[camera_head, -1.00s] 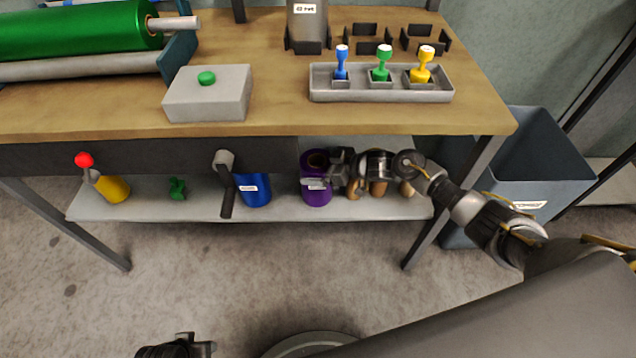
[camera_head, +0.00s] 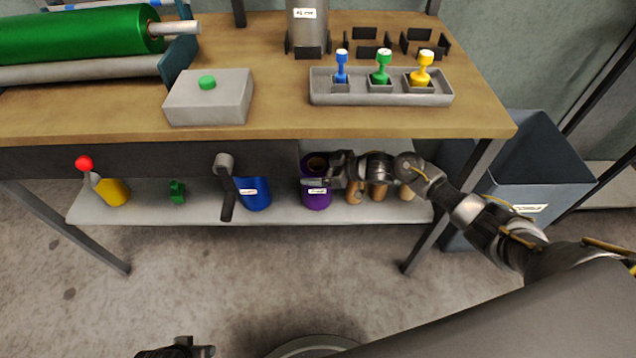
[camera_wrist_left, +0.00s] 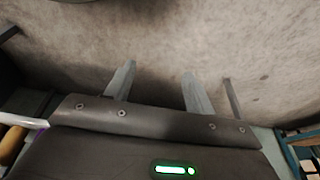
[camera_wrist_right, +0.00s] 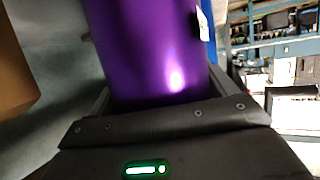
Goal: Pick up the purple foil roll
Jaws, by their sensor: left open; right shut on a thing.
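The purple foil roll (camera_head: 317,198) stands upright on the lower shelf (camera_head: 283,215) under the bench, right of the blue roll. My right gripper (camera_head: 318,182) reaches in from the right and is shut on the purple roll. In the right wrist view the purple roll (camera_wrist_right: 150,50) fills the space between the fingers. Whether its base touches the shelf is hard to tell. My left gripper (camera_wrist_left: 157,85) is open and empty, over bare floor in the left wrist view. Only a part of my left gripper (camera_head: 180,348) shows at the bottom edge of the head view.
A blue roll (camera_head: 253,193) stands left of the purple one; several brown rolls (camera_head: 378,190) stand to its right, partly behind my arm. The bench top (camera_head: 270,120) hangs close above. A bench leg (camera_head: 425,232) and a grey bin (camera_head: 530,165) are at the right.

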